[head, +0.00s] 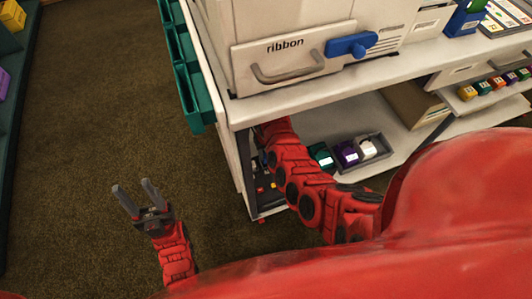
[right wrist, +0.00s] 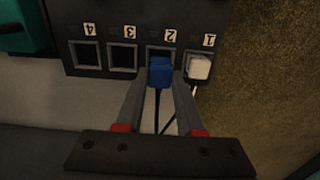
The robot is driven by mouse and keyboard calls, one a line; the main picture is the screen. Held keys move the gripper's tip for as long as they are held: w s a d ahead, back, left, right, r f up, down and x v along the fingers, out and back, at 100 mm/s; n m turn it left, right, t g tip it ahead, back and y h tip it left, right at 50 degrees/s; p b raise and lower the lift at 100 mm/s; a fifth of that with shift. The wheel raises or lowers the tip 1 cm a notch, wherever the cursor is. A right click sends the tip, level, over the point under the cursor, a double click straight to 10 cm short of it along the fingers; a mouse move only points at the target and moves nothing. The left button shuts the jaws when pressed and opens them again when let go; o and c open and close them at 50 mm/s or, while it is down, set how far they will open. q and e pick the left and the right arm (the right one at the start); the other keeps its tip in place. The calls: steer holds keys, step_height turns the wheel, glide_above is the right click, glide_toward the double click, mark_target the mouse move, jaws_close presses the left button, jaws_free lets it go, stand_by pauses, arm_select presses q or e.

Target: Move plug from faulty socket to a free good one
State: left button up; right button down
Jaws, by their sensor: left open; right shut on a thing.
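In the right wrist view a dark socket strip (right wrist: 103,72) shows several square sockets with upside-down number labels, 1 at right to 4 at left. My right gripper (right wrist: 161,80) is shut on a blue plug (right wrist: 160,74) at socket 2. The plug covers the lower part of that socket; I cannot tell how deep it sits. A white plug (right wrist: 199,67) is at socket 1. Socket 3 (right wrist: 122,57) and socket 4 (right wrist: 85,55) look empty. In the head view my left gripper (head: 137,191) is open and empty above the floor; my right gripper is hidden under the counter.
A white counter (head: 262,103) carries a machine with a drawer marked ribbon (head: 290,62). The shelf below holds a grey tray (head: 376,152) of small coloured items. Green bins (head: 196,95) hang on the counter's left side. The carpet (head: 100,110) at left is clear.

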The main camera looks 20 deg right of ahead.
steer(key=shift+f, duration=0.35)
stand_by(0.3)
steer(key=shift+f+b, duration=1)
steer(key=shift+f, duration=0.2)
steer(key=shift+f, duration=0.1)
steer(key=shift+c, duration=2.3)
jaws_free()
step_height(320, 180, up, 18)
steer(key=p, duration=0.4)
steer(key=shift+f, duration=0.25)
steer(key=shift+s, duration=0.1)
